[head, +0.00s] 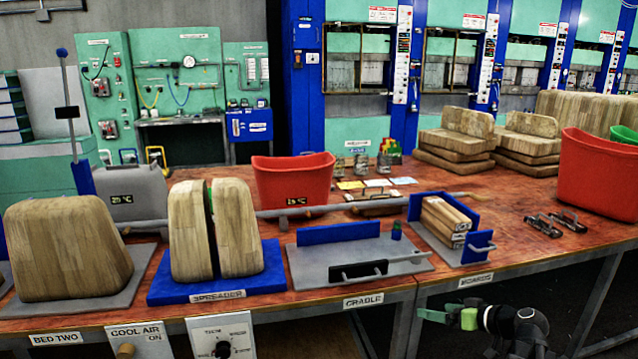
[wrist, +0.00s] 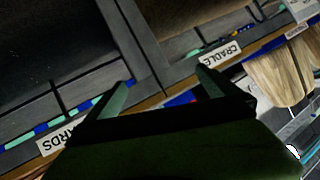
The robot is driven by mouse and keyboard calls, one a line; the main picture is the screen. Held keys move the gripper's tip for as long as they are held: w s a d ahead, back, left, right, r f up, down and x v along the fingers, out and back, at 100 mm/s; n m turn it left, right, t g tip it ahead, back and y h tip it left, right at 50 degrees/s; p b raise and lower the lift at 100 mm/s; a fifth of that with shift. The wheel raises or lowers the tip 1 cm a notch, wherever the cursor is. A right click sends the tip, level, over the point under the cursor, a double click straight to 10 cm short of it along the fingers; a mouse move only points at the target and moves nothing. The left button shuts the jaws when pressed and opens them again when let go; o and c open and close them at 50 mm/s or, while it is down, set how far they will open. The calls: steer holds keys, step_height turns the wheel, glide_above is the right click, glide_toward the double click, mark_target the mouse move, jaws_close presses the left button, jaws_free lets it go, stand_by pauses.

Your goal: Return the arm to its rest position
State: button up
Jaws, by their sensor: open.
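My gripper (head: 450,317) shows at the lower right of the head view, with green fingers pointing left. It is in front of the bench edge and below the bench top, under the label that reads BOARDS. In the wrist view my gripper (wrist: 165,85) has its two green fingers spread apart, with nothing between them. The wrist view looks tilted at the bench front, with the CRADLE label (wrist: 222,56) beyond the right finger and part of the BOARDS label (wrist: 62,140) at the left.
The wooden bench (head: 440,260) stands close behind my gripper. On it are a grey cradle plate (head: 415,266), a blue holder (head: 428,208) with wooden boards (head: 446,222), wooden blocks (head: 238,228) and red bins (head: 293,180) (head: 600,175). A bench leg (head: 600,300) stands right of my arm.

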steer(key=s+a+f+m+g+h, duration=0.1)
steer(key=s+a+f+g+h, duration=0.35)
steer(key=a, duration=0.65)
steer(key=s+a+f+m+g+h, duration=0.2)
steer(key=s+a+f+g, duration=0.35)
steer(key=a+f, duration=0.4)
step_height(320, 180, up, 23)
steer(key=a+p, duration=0.1)
steer(key=p, duration=2)
steer(key=shift+w+a+f+g+p, duration=0.15)
steer(key=shift+w+g+p, duration=0.05)
steer(key=shift+g+p, duration=0.1)
steer(key=shift+f, duration=0.1)
